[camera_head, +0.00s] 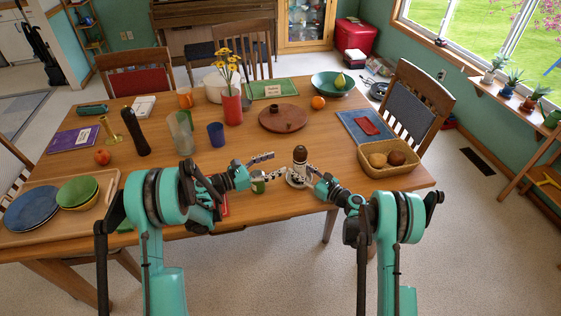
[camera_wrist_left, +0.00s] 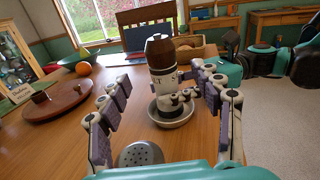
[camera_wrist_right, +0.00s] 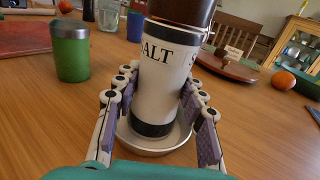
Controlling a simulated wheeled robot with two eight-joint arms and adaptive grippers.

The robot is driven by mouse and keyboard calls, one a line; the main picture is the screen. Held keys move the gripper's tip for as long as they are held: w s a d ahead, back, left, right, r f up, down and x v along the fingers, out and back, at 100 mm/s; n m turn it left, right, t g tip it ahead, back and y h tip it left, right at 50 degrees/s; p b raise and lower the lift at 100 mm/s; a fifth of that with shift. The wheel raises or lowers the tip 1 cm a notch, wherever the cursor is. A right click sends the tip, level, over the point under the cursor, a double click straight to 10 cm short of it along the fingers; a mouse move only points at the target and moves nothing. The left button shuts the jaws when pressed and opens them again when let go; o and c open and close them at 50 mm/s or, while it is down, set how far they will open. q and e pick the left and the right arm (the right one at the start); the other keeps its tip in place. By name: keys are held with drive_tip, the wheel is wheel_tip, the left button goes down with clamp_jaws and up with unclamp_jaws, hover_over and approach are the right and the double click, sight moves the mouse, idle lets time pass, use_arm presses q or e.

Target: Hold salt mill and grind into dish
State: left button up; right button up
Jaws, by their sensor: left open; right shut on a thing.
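The salt mill (camera_head: 300,157) is a white cylinder with dark bands and a brown top. It is roughly upright over a small pale dish (camera_head: 291,183); I cannot tell whether its base touches the dish. My right gripper (camera_wrist_right: 158,84) is shut around the mill's white body, where "ALT" can be read. My left gripper (camera_head: 267,166) is open and empty, to the left of the mill. In the left wrist view, its spread fingers (camera_wrist_left: 161,74) lie on either side of the mill's brown top (camera_wrist_left: 160,52), with the dish (camera_wrist_left: 172,122) below.
A green shaker (camera_head: 258,187) with a perforated grey lid (camera_wrist_left: 138,154) stands close to my left gripper. A round brown board (camera_head: 283,122) lies behind the mill. A bread basket (camera_head: 405,168) is at right, a wooden tray (camera_head: 107,190) at left. Cups and a flower vase (camera_head: 232,107) stand farther back.

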sight(300, 153)
use_arm(q)
drive_tip(key=x, duration=1.4)
drive_tip(key=shift+d, duration=0.25)
drive_tip(key=shift+w, duration=0.1)
drive_tip(key=c, duration=1.3)
drive_tip(key=shift+c, duration=0.3)
